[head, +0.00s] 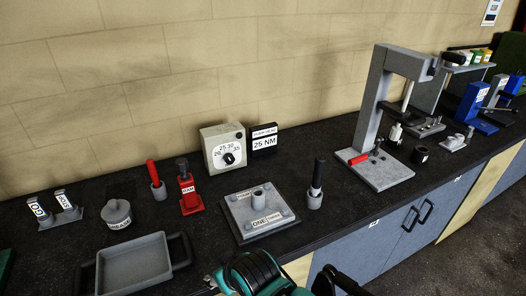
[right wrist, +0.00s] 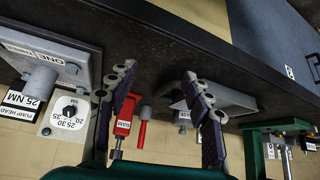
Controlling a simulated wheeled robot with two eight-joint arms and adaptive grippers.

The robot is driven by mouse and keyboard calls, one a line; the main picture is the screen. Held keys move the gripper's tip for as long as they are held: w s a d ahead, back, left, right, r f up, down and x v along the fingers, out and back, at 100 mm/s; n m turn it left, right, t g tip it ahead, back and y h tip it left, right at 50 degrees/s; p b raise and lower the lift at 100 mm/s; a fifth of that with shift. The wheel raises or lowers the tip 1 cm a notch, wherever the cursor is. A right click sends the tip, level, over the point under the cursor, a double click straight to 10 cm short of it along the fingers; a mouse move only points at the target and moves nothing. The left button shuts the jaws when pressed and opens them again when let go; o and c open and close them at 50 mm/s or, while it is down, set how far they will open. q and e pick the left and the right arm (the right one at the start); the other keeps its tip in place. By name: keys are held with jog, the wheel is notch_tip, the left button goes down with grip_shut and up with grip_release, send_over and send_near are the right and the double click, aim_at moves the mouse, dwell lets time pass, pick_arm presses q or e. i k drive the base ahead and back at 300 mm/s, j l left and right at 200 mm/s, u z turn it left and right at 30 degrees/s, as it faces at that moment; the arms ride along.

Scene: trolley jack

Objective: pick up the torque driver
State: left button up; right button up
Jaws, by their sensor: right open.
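Two upright tools stand in small grey holders in the head view: a black-handled driver (head: 316,182) right of the grey plate, and a red-handled tool (head: 154,177) left of the dial box. Neither has a readable label, so I cannot tell for certain which is the torque driver; the black-handled one looks most like it. In the right wrist view, the red handle (right wrist: 143,131) shows beyond my fingers. My right gripper (right wrist: 158,76) is open and empty, in front of the bench edge. It shows only partly in the head view. My left gripper is not in view.
The grey plate labelled ONE (head: 260,212), a red ram (head: 188,190), a dial box (head: 224,148) and a 25 NM card (head: 264,139) stand mid-bench. A grey tray (head: 134,264) lies front left. A tall grey press (head: 375,105) stands right. Bare black bench lies right of the black-handled driver.

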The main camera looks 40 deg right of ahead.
aim_at(320, 160)
jog(key=z, duration=2.25)
jog(key=i+j, duration=0.05)
